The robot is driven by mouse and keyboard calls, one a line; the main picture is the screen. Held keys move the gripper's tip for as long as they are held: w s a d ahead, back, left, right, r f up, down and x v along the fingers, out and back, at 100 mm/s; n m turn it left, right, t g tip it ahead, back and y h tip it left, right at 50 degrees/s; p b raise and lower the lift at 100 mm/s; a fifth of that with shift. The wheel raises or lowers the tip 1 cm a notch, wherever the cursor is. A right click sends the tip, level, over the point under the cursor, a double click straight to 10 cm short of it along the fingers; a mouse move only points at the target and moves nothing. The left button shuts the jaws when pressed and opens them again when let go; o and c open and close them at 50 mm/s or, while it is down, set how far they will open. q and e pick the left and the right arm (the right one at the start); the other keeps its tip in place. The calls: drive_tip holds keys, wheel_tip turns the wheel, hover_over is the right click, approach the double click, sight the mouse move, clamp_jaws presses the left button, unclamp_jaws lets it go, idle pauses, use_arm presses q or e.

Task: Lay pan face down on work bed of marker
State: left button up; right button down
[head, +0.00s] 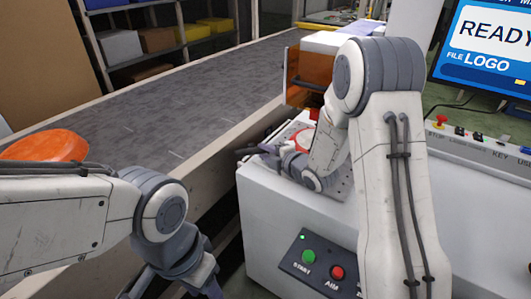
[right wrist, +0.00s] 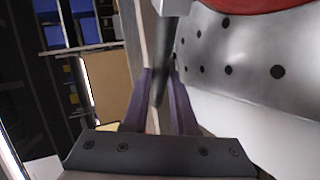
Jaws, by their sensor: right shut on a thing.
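A red pan (head: 303,139) is at the work bed (head: 345,184) of the marker, mostly hidden behind my right forearm. In the right wrist view its red edge (right wrist: 255,4) shows over the perforated metal bed (right wrist: 228,48). My right gripper (right wrist: 160,95) is shut on the pan's grey handle (right wrist: 172,8), which runs between the two purple fingers. I cannot tell whether the pan touches the bed or which face is down. My left gripper (head: 172,288) hangs low at the bottom edge, fingers apart and empty, tips cut off.
The grey conveyor (head: 180,95) runs along the left, with another orange pan (head: 45,148) at its near end. The marker's START and AIM buttons (head: 322,264) face me. An orange guard (head: 303,80) stands behind the bed. A screen (head: 485,45) reads READY, FILE LOGO.

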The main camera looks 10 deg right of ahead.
drive_tip(key=shift+f, duration=0.15)
idle(0.3)
drive_tip(key=c, duration=0.6)
unclamp_jaws()
drive_tip(key=shift+f, duration=0.1)
drive_tip(key=shift+s, duration=0.15)
